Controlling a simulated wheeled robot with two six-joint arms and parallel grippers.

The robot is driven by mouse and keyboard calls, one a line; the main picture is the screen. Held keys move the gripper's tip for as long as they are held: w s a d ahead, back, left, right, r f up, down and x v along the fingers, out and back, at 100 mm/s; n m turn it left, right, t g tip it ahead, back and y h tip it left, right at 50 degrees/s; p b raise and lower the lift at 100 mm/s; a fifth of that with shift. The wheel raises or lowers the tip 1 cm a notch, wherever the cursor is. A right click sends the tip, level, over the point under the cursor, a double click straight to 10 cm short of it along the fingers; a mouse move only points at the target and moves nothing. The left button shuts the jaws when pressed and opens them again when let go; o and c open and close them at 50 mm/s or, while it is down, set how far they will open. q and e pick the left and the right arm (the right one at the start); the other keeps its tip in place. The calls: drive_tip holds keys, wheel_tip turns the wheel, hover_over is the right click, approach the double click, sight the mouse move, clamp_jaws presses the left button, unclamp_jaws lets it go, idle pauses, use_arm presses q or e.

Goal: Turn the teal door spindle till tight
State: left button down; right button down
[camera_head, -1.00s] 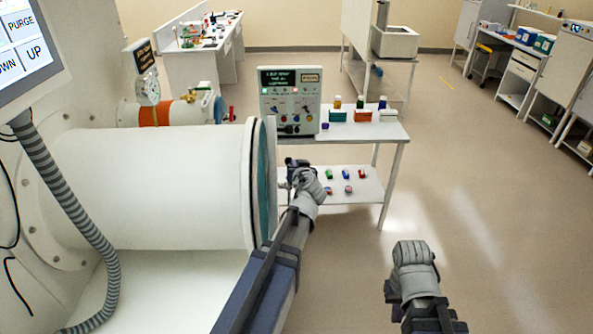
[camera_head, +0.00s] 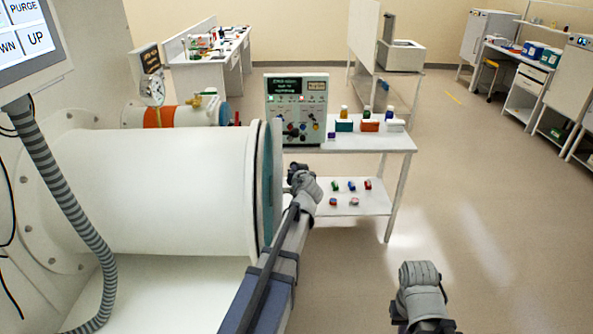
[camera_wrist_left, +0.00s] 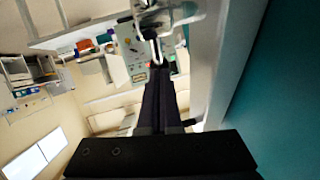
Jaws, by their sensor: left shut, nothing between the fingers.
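The teal door (camera_head: 267,185) shows edge-on at the right end of the white chamber cylinder (camera_head: 160,190) in the head view. It fills the right side of the left wrist view (camera_wrist_left: 285,90). My left gripper (camera_head: 296,170) is just right of the door's outer face. In the wrist view its dark fingers (camera_wrist_left: 159,68) are shut and empty. A pale metal bar or fitting (camera_wrist_left: 152,32) stands just beyond the fingertips; I cannot tell whether it is the spindle or whether they touch. The spindle is not clearly visible in the head view. My right gripper's fingers do not show.
A control console (camera_head: 297,108) and small coloured boxes stand on a white table (camera_head: 365,140) beyond the door, with small items on its lower shelf (camera_head: 370,205). A ribbed hose (camera_head: 65,200) hangs at left. The floor at right is clear.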

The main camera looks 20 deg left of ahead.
use_arm(q)
drive_tip(key=shift+w+r+p, duration=0.1)
drive_tip(key=shift+p, duration=0.2)
drive_tip(key=shift+w+a+f+g+h+p, duration=0.15)
drive_tip(key=shift+w+g+h+p, duration=0.15)
drive_tip(key=shift+g+p, duration=0.35)
drive_tip(key=shift+w+a+f+g+h+p, duration=0.1)
drive_tip(key=shift+w+a+g+h+p, duration=0.2)
drive_tip(key=shift+p, duration=0.5)
wheel_tip(320, 180, down, 9)
drive_tip(key=m+g+h+p, duration=0.1)
drive_tip(key=g+h, duration=0.4)
drive_tip(key=g, duration=0.5)
drive_tip(key=shift+w+r+p, duration=0.2)
drive_tip(key=shift+w+p, duration=0.15)
drive_tip(key=shift+p, duration=0.25)
drive_tip(key=shift+f, duration=0.15)
